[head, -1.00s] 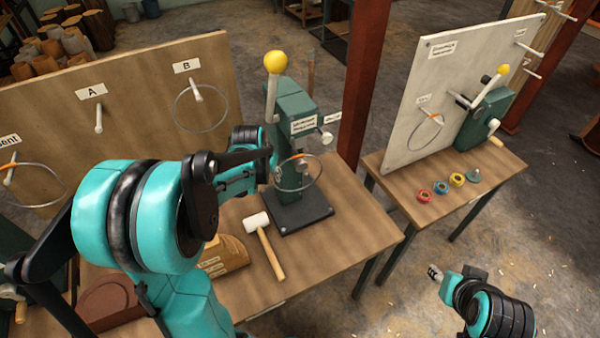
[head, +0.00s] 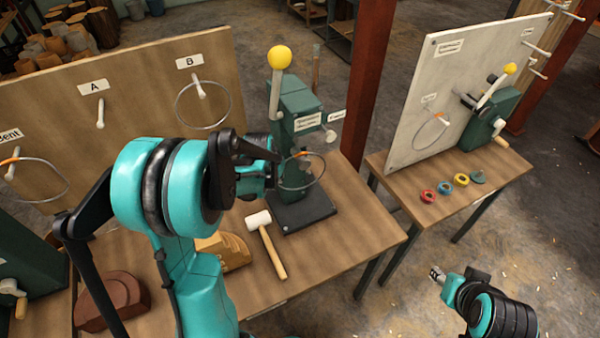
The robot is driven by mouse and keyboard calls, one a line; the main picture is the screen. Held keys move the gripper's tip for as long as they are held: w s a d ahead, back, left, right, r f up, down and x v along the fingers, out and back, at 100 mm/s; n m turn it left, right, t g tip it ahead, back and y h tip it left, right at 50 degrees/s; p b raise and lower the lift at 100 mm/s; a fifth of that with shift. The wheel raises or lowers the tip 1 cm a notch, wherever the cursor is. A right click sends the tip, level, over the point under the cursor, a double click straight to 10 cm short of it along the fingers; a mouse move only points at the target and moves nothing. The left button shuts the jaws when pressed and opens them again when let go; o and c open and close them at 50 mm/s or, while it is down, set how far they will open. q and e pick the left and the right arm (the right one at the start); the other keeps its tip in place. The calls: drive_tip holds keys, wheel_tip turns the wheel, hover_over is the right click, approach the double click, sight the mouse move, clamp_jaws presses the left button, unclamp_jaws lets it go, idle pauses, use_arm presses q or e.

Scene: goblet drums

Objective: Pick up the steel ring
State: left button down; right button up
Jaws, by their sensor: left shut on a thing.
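A thin steel ring (head: 322,177) is at the front of the green press (head: 297,108) on the near workbench, around or just in front of the press's working end; I cannot tell which. My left gripper (head: 279,163) reaches in from the left and is shut on the ring's left side. Its fingertips are small and partly hidden by its own wrist. Another steel ring (head: 177,110) hangs on the peg under label B. My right gripper (head: 437,273) is at the lower right, away from the ring, and its fingers are too small to judge.
A white mallet (head: 259,220) lies on the workbench (head: 345,235) near the press's black base. A brown wooden block (head: 112,297) is at the lower left. A second table (head: 400,182) at the right holds several coloured pieces, a white board and another press. Bare floor separates the tables.

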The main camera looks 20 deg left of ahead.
use_arm(q)
wheel_tip(320, 180, up, 7)
drive_tip(key=d+p, duration=0.1)
drive_tip(key=p, duration=0.1)
drive_tip(key=s+d, duration=1.3)
drive_tip(key=d, duration=0.1)
drive_tip(key=shift+d, duration=0.15)
drive_tip(key=shift+d, duration=0.1)
